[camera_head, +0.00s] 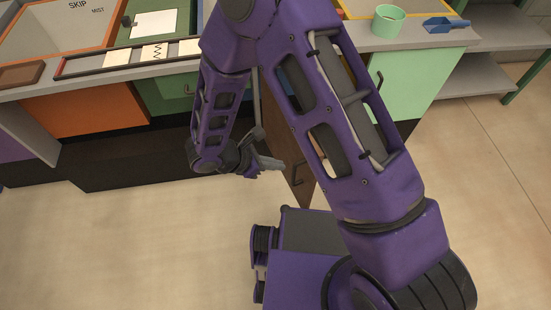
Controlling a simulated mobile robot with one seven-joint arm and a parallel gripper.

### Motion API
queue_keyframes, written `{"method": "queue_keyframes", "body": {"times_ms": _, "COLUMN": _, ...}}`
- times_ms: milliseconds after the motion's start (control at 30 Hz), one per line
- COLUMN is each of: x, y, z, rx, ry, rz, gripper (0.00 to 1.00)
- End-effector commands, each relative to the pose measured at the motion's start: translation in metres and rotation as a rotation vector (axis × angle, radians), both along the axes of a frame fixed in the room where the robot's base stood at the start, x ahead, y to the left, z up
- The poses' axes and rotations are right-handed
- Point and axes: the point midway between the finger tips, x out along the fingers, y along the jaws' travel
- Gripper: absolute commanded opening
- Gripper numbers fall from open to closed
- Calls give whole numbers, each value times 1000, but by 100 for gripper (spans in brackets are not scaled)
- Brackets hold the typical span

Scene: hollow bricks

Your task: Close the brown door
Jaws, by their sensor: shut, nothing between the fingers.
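The brown door (299,185) stands swung out from the counter front, in the middle of the view. My purple arm hides much of it, so its hinge side and exact angle are hard to tell. My gripper (276,164) is shut and empty, just left of the door's lower outer part. I cannot tell whether it touches the door. The cupboard opening behind is mostly hidden by my arm.
The counter has an orange door (85,108), a green door (166,93) and a mint-green door (400,90), which look closed. A mint cup (388,21) and a blue scoop (445,24) stand on top. The floor (130,235) in front is clear.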

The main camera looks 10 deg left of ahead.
Motion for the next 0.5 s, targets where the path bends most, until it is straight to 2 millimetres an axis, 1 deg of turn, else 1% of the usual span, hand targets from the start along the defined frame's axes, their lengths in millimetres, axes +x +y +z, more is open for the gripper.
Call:
{"method": "queue_keyframes", "body": {"times_ms": 33, "x": 4, "y": -8, "z": -10, "rx": -3, "ry": 3, "rz": -3, "gripper": 0}}
{"method": "queue_keyframes", "body": {"times_ms": 100, "x": 9, "y": -18, "z": -21, "rx": -3, "ry": 3, "rz": -3, "gripper": 0}}
{"method": "queue_keyframes", "body": {"times_ms": 267, "x": 21, "y": -38, "z": -44, "rx": -3, "ry": 3, "rz": -3, "gripper": 0}}
{"method": "queue_keyframes", "body": {"times_ms": 300, "x": 25, "y": -43, "z": -47, "rx": -1, "ry": 1, "rz": -4, "gripper": 0}}
{"method": "queue_keyframes", "body": {"times_ms": 400, "x": 33, "y": -57, "z": -44, "rx": 0, "ry": 0, "rz": -4, "gripper": 0}}
{"method": "queue_keyframes", "body": {"times_ms": 500, "x": 39, "y": -65, "z": -44, "rx": 1, "ry": -1, "rz": -3, "gripper": 0}}
